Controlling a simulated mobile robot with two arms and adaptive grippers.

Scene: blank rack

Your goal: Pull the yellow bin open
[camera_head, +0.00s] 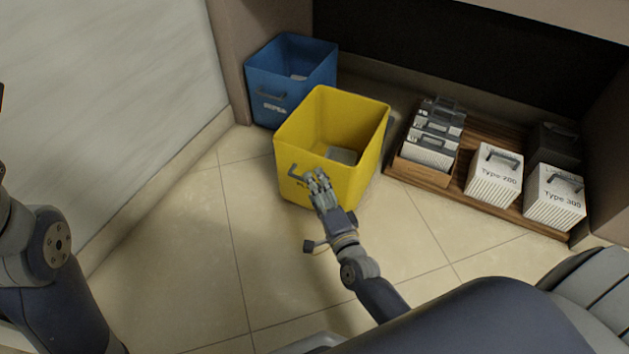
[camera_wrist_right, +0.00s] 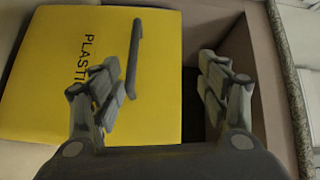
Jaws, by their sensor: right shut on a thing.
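The yellow bin (camera_head: 352,185) stands on the floor in front of the cabinet opening, its open top facing up, with a grey item (camera_head: 342,155) inside. Its dark handle (camera_head: 296,171) is on the front face. My left gripper is out of view.
A blue bin (camera_head: 262,85) stands behind left of the yellow bin, by the cabinet wall. A wooden board (camera_head: 415,172) with several binders and white boxes (camera_head: 494,180) lies to the right. The tiled floor (camera_head: 190,260) at front left is clear.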

